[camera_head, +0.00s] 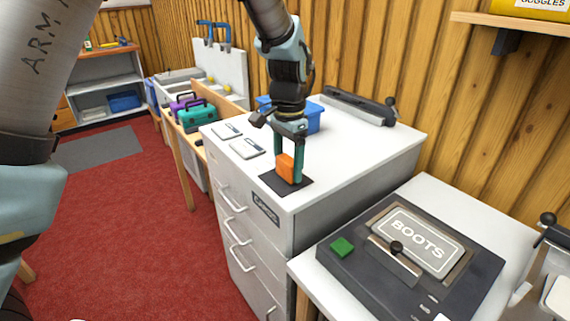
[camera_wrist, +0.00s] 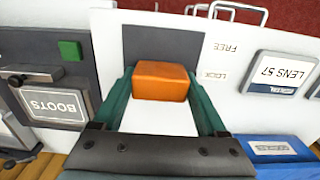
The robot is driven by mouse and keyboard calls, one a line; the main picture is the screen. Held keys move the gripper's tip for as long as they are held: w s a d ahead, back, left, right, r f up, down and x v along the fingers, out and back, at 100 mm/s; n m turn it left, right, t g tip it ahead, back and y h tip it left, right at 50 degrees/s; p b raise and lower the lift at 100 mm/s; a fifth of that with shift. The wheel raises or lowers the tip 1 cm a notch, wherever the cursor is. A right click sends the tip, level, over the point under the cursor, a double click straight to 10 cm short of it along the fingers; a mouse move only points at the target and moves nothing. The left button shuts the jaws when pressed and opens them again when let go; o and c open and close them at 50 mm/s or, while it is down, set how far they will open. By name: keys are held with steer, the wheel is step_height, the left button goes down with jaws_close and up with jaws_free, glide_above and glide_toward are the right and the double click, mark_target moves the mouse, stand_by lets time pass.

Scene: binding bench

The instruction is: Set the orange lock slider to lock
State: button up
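The orange lock slider (camera_head: 287,167) is a block standing on a dark square plate (camera_head: 297,187) at the cabinet top's front corner. My gripper (camera_head: 289,163) points down with its teal fingers on either side of the slider. In the wrist view the slider (camera_wrist: 161,80) fills the space between the fingertips (camera_wrist: 161,92), with no clear gap on either side. Upside-down printed labels FREE (camera_wrist: 228,48) and LOCK (camera_wrist: 212,76) lie to the right of the plate. The slider appears closer to the LOCK label's level, but its base is hidden, so its exact position is unclear.
White cards (camera_head: 247,148) and a blue bin (camera_head: 307,121) are on the cabinet top (camera_head: 352,150). A long grey tool (camera_head: 358,106) lies at the back. A dark device with a BOOTS plate (camera_head: 411,240) and green button (camera_head: 342,247) stands on the lower right bench.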

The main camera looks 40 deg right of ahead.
mark_target(289, 158)
steer(key=o, duration=0.4)
steer(key=shift+d, duration=0.25)
steer(key=shift+r, duration=0.15)
step_height(289, 158, up, 11)
steer(key=shift+f+b, duration=0.2)
steer(key=shift+b, duration=1)
steer(key=w+a+f+n, duration=0.2)
steer(key=w+a+n, duration=0.2)
steer(key=w+a, duration=0.45)
steer(key=w+a+f+n, duration=0.3)
steer(key=w+a+n, duration=0.15)
steer(key=a, duration=0.75)
steer(key=s+a+f+n, duration=0.1)
steer(key=a+n, duration=0.2)
steer(key=a, duration=0.5)
steer(key=s+a+f+n+t, duration=0.1)
steer(key=a+f+n, duration=0.1)
steer(key=a, duration=0.6)
steer(key=s+a+f+n, duration=0.1)
steer(key=a+n, duration=0.3)
steer(key=a, duration=0.5)
steer(key=shift+s+f+t, duration=0.25)
steer(key=shift+f+t, duration=0.05)
steer(key=shift+f, duration=0.25)
